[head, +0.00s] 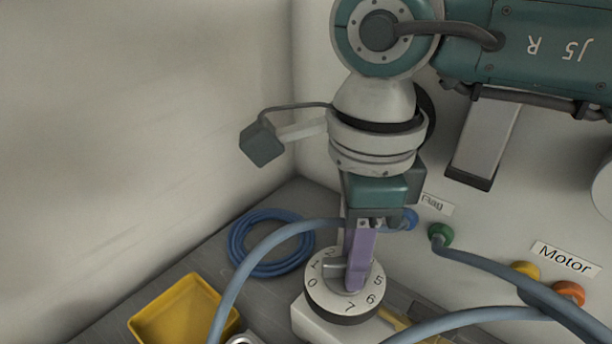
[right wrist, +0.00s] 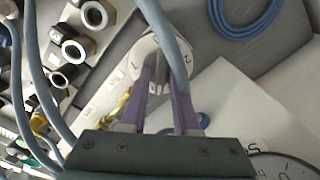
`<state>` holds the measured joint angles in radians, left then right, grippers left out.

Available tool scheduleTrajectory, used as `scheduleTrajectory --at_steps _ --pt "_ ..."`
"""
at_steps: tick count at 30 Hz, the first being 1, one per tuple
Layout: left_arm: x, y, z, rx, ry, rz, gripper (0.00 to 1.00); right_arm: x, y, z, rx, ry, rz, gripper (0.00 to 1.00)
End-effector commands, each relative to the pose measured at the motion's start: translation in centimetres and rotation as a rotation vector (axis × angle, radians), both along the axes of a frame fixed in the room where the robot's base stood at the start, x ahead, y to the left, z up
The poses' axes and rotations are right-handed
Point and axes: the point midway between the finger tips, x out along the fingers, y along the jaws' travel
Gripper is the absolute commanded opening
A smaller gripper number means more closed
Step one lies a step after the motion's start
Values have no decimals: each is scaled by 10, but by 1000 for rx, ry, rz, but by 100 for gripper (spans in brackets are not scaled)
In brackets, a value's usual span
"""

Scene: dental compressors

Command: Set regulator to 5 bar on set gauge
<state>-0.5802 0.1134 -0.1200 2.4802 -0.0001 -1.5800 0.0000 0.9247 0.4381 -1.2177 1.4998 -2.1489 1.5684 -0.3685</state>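The regulator knob (head: 345,299) is a white, numbered dial with a grey raised handle, on a pale block at the lower middle of the head view. My right gripper (head: 352,284) points down at it, its purple fingers reaching the dial face by the handle. In the right wrist view the fingers (right wrist: 165,80) are apart over the knob (right wrist: 146,51); a hose crosses there, and I cannot tell whether they press on the handle. A gauge (right wrist: 285,166) is cut off at the lower right of that view; its needle reading does not show. My left gripper is not in view.
A blue hose (head: 222,310) arches close past the gripper. A coiled blue hose (head: 239,245) and a yellow bin (head: 133,322) are at the left. Green, yellow and orange fittings (head: 568,292) sit near the Motor label (head: 566,259). Several dark fittings (right wrist: 72,50) are in the wrist view.

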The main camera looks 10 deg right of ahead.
Motion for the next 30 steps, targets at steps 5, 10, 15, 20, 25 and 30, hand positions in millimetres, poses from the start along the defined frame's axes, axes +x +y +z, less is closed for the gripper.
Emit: scheduleTrajectory --at_steps 5,10,15,20,25,30 --pt "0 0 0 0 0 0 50 0 0 0 0 0 0 8" --pt "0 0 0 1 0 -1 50 0 0 0 0 0 0 0" --pt "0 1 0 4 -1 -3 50 0 0 0 0 0 0 0" --pt "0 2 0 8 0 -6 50 0 0 0 0 0 -6 0" --pt "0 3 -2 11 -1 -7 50 0 0 0 0 0 -109 0" --pt "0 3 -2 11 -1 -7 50 -1 0 0 0 0 -142 0"
